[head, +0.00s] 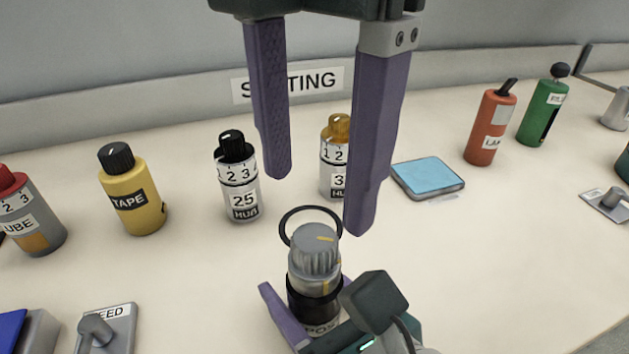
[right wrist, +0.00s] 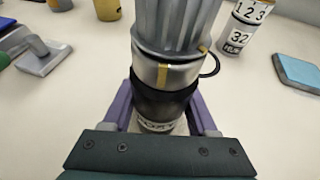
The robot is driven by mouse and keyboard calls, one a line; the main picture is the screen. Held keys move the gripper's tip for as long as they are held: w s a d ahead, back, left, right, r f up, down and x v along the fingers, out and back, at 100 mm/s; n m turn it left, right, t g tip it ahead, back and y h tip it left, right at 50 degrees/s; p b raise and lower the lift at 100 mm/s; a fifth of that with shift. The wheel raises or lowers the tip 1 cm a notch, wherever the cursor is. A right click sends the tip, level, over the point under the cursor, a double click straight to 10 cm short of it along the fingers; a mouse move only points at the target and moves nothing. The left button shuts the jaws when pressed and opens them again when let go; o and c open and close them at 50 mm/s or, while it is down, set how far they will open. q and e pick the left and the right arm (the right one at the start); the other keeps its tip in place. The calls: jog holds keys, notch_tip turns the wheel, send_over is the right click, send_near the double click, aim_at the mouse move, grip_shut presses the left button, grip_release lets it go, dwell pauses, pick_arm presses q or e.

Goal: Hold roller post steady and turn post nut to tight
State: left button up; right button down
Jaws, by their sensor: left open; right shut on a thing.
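The roller post (head: 313,296) stands upright on the table at the front middle, with a black band and a partly hidden label. The post nut (head: 314,250) is the ribbed grey cap on its top, with an orange mark; it also shows in the right wrist view (right wrist: 180,25). My right gripper (head: 308,310) is shut on the post's black lower body (right wrist: 165,100), one purple finger on each side. My left gripper (head: 320,200) is open, its fingers pointing down above and behind the nut, apart from it. A thin black ring (head: 311,210) shows behind the nut.
A blue pad (head: 428,177) lies to the right. Red (head: 490,125) and green (head: 542,110) bottles stand farther right.

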aim_at(314, 236)
pick_arm(q)
notch_tip(314, 236, down, 5)
jog(key=shift+f, duration=0.1)
dwell(0.3)
grip_shut()
dwell(0.4)
